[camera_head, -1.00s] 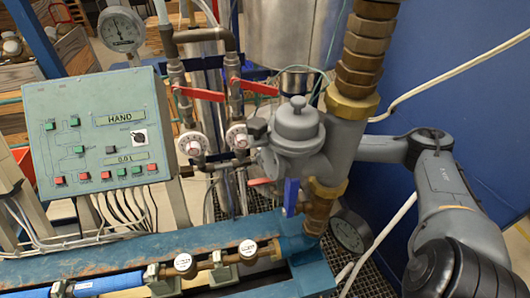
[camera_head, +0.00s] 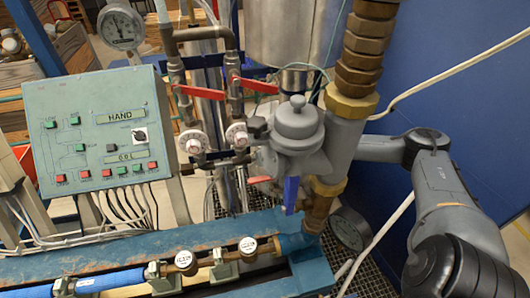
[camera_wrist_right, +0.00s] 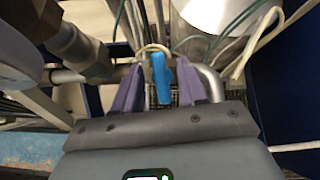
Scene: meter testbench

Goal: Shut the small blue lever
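In the right wrist view, a small light blue lever (camera_wrist_right: 162,80) stands between the purple fingers of my right gripper (camera_wrist_right: 160,72). The gripper is open, with a gap showing on each side of the lever. In the head view, a darker blue lever (camera_head: 291,194) hangs under the grey meter body (camera_head: 297,130). I cannot tell whether both views show the same lever. My right arm reaches in from the right behind the brass and grey pipe, which hides the right gripper there. My left gripper is not in view.
A control panel (camera_head: 97,130) with a HAND label stands at the left. Two red-handled valves (camera_head: 198,93) sit on pipes left of the meter. A thick brass pipe (camera_head: 362,55) rises above it. A white cable (camera_head: 445,80) crosses the blue wall. A blue bench beam (camera_head: 150,250) runs along the front.

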